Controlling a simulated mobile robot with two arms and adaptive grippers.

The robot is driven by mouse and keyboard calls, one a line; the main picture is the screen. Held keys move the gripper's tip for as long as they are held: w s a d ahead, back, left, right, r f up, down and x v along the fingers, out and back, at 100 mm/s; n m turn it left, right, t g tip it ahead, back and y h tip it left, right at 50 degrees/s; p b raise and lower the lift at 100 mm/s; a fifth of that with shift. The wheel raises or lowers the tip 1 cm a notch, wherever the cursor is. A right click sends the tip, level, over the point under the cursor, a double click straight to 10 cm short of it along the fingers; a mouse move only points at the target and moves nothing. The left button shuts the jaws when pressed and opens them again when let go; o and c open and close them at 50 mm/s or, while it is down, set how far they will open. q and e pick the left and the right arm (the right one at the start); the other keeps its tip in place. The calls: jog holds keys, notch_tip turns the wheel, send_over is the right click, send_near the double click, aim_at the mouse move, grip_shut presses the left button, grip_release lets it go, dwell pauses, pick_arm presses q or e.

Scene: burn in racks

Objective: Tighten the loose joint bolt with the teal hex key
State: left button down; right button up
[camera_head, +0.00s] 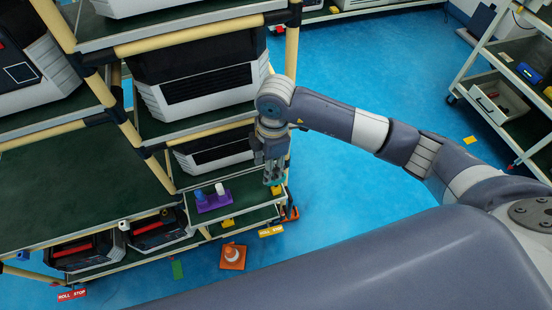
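My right gripper (273,182) points down over the right end of the small green-topped shelf (240,191) at the rack's corner. The loose joint bolt cannot be made out; dark joints (130,130) connect the rack's cream tubes. My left gripper is not in view.
A purple holder (213,201) with a white and a blue piece stands on the small shelf. Large black and white units (200,85) fill the rack. A shelf cart (500,95) is at right, with open floor between.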

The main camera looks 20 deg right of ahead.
aim_at(276, 184)
jog(key=shift+w+d+h, duration=0.25)
jog(key=shift+d+h, duration=0.15)
jog(key=shift+d, duration=0.55)
jog(key=shift+d+f+m, duration=0.15)
jog(key=shift+d+m, duration=0.1)
jog(key=shift+m, duration=0.05)
notch_tip(276, 184, down, 10)
jog(key=shift+f+p, duration=0.2)
jog(key=shift+p, duration=0.55)
jog(key=c, duration=0.9)
grip_shut()
